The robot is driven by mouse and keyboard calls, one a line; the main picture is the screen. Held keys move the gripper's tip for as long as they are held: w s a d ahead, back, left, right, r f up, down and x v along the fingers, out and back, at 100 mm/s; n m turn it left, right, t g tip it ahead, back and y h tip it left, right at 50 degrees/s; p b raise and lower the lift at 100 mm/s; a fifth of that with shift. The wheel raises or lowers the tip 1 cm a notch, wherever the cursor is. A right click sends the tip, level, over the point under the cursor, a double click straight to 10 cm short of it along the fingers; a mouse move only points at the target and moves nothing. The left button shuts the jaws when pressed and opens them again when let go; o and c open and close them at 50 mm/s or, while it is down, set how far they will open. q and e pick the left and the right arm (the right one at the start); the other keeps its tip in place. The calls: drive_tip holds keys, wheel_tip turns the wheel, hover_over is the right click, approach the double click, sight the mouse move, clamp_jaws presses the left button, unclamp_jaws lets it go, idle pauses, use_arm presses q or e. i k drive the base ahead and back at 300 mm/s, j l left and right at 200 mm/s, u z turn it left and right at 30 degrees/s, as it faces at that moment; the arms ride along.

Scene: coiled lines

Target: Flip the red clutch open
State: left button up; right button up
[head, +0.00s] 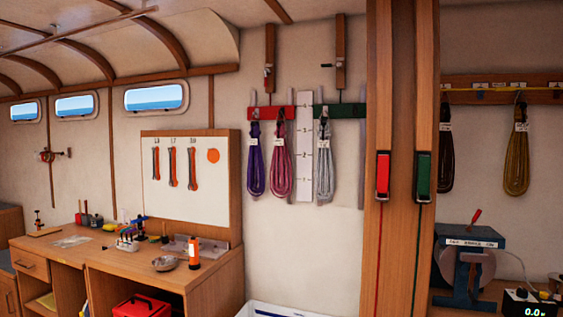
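The red clutch (382,176) is a narrow upright red lever in a dark housing on the left wooden post. A red line runs down the post below it. The lever looks flat against its housing; I cannot tell for sure whether it is open or closed. A matching green clutch (423,177) sits just to its right on the neighbouring post, with a green line below it. Neither of my grippers is in the head view.
Coiled lines hang on a red and green rail (262,113) left of the posts and on a wooden rail (500,88) to the right. A workbench (110,262) with tools stands at left. A blue machine (470,238) stands right. The space before the clutches looks clear.

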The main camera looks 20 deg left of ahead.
sight(382, 161)
drive_tip(key=i+z, duration=0.1)
drive_tip(key=z, duration=0.6)
drive_tip(key=i+j+z, duration=0.45)
drive_tip(key=j, duration=0.25)
drive_tip(key=i+j+z, duration=0.1)
drive_tip(key=j+z, duration=0.15)
drive_tip(key=i+j+z, duration=0.1)
drive_tip(key=j+z, duration=0.15)
drive_tip(key=j, duration=0.25)
drive_tip(key=i+j, duration=0.1)
drive_tip(key=j, duration=0.45)
drive_tip(key=i, duration=0.05)
